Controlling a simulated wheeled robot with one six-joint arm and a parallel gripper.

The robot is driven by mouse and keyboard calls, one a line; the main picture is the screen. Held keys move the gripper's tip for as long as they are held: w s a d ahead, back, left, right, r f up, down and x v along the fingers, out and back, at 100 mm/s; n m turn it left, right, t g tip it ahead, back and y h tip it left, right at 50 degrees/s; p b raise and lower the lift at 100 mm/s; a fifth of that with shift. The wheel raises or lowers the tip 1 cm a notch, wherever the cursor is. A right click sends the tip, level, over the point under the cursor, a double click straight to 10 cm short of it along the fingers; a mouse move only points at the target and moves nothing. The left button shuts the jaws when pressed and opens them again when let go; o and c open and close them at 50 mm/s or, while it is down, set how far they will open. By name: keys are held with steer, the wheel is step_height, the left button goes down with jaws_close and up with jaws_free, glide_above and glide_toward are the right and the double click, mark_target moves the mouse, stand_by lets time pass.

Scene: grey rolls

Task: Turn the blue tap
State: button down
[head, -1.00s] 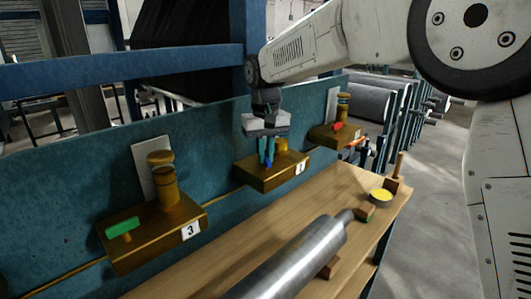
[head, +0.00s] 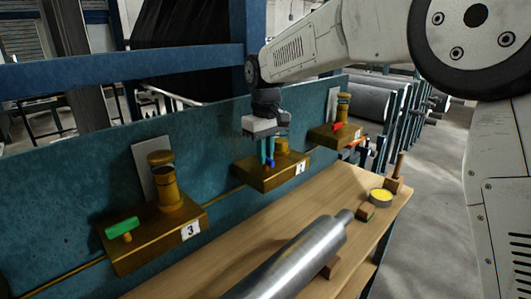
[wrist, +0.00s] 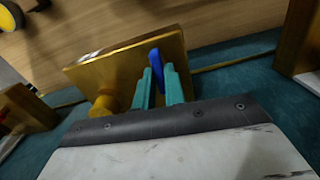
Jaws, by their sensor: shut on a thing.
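The blue tap (wrist: 157,62) is a small blue handle on the middle brass block (head: 270,182). In the head view only a bit of the blue tap (head: 270,164) shows below my fingers. My gripper (head: 266,160) points down over this block, with its teal fingers shut on the blue tap. In the wrist view the teal fingers of my gripper (wrist: 164,72) are close together at the handle, whose end sticks out between and past them. The rest of the handle and its stem are hidden by the fingers.
A block with a green tap (head: 123,228) stands at left, and one with a red tap (head: 338,127) at right. A steel roll (head: 290,262), a yellow-topped tin (head: 381,195) and wooden blocks lie on the bench (head: 335,185). The teal panel (head: 75,180) runs behind the blocks.

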steer(key=shift+r, duration=0.1)
steer(key=c, duration=1.5)
jaws_free()
steer(key=shift+o, duration=0.2)
step_height(320, 180, up, 8)
steer(key=shift+f, duration=0.15)
